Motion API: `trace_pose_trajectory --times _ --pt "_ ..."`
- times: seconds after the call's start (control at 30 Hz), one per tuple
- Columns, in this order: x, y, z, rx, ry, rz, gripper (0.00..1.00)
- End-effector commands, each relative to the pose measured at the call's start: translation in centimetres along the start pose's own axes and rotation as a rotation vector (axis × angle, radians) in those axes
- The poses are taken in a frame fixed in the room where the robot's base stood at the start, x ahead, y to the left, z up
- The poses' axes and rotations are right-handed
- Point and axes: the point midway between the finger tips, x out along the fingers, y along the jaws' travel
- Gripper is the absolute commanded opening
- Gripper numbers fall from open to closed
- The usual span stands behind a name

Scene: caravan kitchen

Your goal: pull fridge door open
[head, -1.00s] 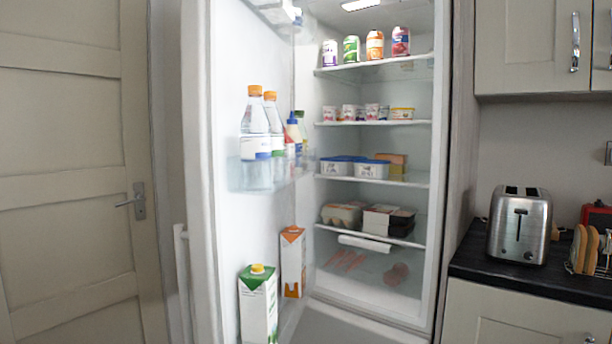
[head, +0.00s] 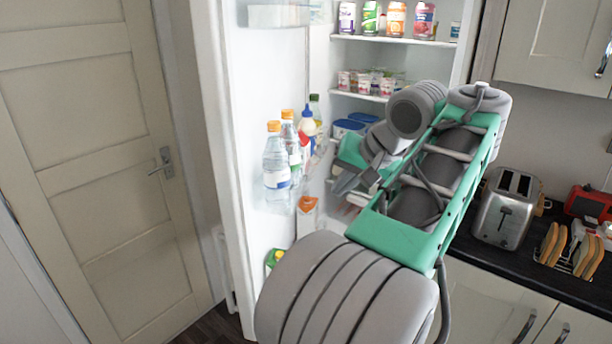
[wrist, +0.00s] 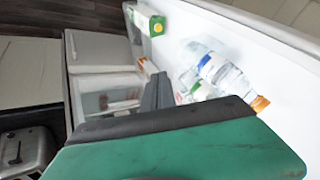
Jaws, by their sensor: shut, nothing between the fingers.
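The fridge door (head: 216,150) stands wide open on the left, its inner side with bottle racks facing me. It also shows in the wrist view (wrist: 265,50) as a white panel with bottles. The fridge interior (head: 345,60) is exposed, with stocked shelves. My gripper (head: 343,186) is in the open space before the shelves, to the right of the door's inner racks, shut and empty. In the wrist view the gripper (wrist: 157,92) points toward the door's inner side and bottles. My arm hides the lower shelves. The door handle is not visible.
Water bottles (head: 276,160) and a carton (head: 306,215) stand in the door racks. A toaster (head: 508,208) and toast rack (head: 570,248) stand on the worktop at right. A closed room door (head: 100,140) is at left. Some floor shows at bottom left.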

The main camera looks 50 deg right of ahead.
Motion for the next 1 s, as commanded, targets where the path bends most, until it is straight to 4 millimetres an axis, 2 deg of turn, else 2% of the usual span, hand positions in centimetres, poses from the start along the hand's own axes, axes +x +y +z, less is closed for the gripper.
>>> trace_pose_trajectory --times 0.5,0.6,0.7,1.0 --pt "10.6 0.2 0.5 -0.001 -0.005 -0.002 0.0" --pt "11.0 -1.8 0.3 -0.006 -0.002 -0.002 0.0" --pt "11.6 -2.8 0.2 -0.004 -0.002 -0.001 0.0" --pt "11.9 -3.5 0.2 -0.001 -0.001 0.0 0.0"
